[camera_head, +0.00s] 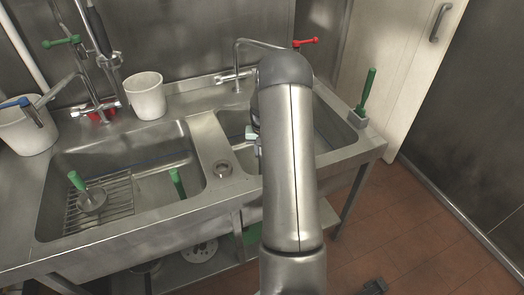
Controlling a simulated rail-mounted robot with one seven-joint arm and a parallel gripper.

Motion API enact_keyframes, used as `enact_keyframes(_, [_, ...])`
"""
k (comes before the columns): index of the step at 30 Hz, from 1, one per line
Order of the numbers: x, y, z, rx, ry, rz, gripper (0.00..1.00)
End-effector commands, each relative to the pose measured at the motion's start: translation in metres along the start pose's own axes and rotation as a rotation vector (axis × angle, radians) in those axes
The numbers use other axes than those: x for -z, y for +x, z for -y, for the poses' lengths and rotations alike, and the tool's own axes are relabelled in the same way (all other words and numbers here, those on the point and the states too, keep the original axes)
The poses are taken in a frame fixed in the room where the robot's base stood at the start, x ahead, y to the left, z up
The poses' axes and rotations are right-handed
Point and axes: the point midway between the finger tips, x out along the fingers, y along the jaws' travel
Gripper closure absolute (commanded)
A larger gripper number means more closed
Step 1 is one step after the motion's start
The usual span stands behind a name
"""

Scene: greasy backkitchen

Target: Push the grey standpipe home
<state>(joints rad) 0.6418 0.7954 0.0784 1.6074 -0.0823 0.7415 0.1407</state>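I cannot make out a grey standpipe for certain. The right basin (238,122) is largely covered by my arm, which reaches over it from the front. Only a small part of my gripper (254,137) shows at the arm's left edge, beside a small pale block. Its fingertips and anything between them are hidden. In the left basin (130,178), a green-handled piece with a grey disc (91,199) stands on a wire rack, and another green handle (177,183) rises near the front wall.
A white tub (146,96) stands behind the basins, and another (28,130) is at far left. Taps (237,75) and a spray hose (98,30) rise along the back. A green-handled tool (367,92) stands in a grey holder (357,118) at the right corner. Open floor lies right.

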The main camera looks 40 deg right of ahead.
Motion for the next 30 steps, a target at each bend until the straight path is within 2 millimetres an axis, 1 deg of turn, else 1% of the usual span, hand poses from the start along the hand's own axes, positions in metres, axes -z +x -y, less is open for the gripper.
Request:
enact_keyframes(6, [0.0,0.001,0.0,0.0,0.0,0.0,1.0])
enact_keyframes(7, [0.0,0.001,0.0,0.0,0.0,0.0,0.73])
enact_keyframes(8, [0.0,0.001,0.0,0.0,0.0,0.0,0.65])
enact_keyframes(9, [0.0,0.001,0.0,0.0,0.0,0.0,0.54])
enact_keyframes(10, [0.0,0.001,0.0,0.0,0.0,0.0,0.51])
enact_keyframes(18, [0.0,0.0,0.0,0.0,0.0,0.0,0.51])
enact_keyframes(22, [0.001,-0.009,0.0,0.0,0.0,-0.002,0.51])
enact_keyframes(26, [0.001,-0.032,0.0,0.0,0.0,-0.004,0.51])
enact_keyframes(30, [0.001,-0.066,0.0,0.0,-0.001,-0.005,0.51])
